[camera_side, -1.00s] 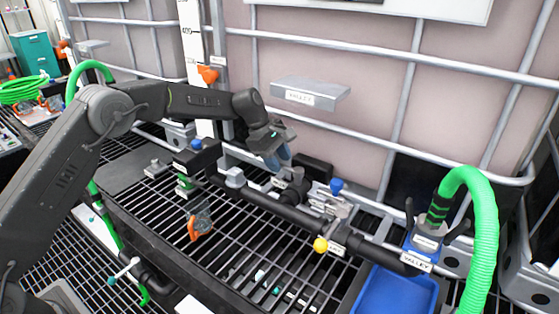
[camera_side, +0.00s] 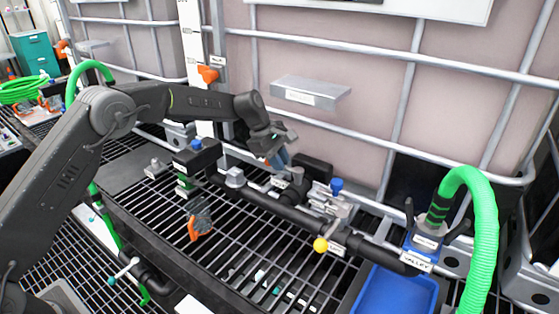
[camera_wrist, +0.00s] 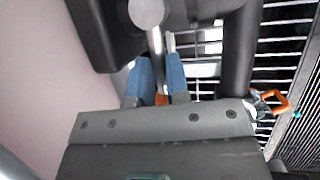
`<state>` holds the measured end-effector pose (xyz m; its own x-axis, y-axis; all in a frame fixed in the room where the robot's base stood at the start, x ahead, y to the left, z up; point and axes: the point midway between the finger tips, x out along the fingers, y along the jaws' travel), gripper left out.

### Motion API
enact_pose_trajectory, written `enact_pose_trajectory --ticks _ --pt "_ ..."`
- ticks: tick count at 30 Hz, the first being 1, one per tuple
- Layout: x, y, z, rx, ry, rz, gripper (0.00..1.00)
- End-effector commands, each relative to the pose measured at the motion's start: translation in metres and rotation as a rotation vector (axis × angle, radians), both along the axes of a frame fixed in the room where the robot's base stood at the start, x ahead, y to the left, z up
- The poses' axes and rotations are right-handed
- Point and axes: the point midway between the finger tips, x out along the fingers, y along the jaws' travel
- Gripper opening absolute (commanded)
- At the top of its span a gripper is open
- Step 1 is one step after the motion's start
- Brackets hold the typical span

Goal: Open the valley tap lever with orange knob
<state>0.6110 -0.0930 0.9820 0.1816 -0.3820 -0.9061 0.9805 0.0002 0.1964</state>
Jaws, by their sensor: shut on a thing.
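My gripper (camera_side: 277,160) is over the black pipe manifold (camera_side: 265,203), near its middle, in front of the pale tank. In the wrist view its two blue fingers (camera_wrist: 160,88) are closed around a small orange knob (camera_wrist: 161,99). A grey metal lever (camera_wrist: 156,47) runs from between the fingers up to a round fitting (camera_wrist: 146,12). Most of the knob is hidden by the fingers and gripper body, and I cannot make it out in the side view. A VALLEY label (camera_side: 416,262) sits at the right end of the pipe.
A yellow knob (camera_side: 320,244) and a blue knob (camera_side: 337,186) stand right of my gripper. A grey shelf (camera_side: 311,91) juts from the tank just above right. A green hose (camera_side: 483,230) and blue tray (camera_side: 397,293) are at right. An orange-handled item (camera_side: 194,229) lies over the grating.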

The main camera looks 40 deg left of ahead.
Motion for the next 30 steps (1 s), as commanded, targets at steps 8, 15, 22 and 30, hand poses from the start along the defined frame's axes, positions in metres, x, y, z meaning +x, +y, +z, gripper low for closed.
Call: enact_pose_trajectory --ticks 8,15,22,30 --pt "-0.001 0.000 0.000 0.000 0.000 0.009 0.00" --pt "-0.006 -0.001 0.000 0.000 0.001 0.093 0.00" --pt "-0.016 -0.003 0.000 -0.001 0.001 0.270 0.00" --pt "-0.029 -0.010 0.000 0.000 0.001 0.523 0.00"
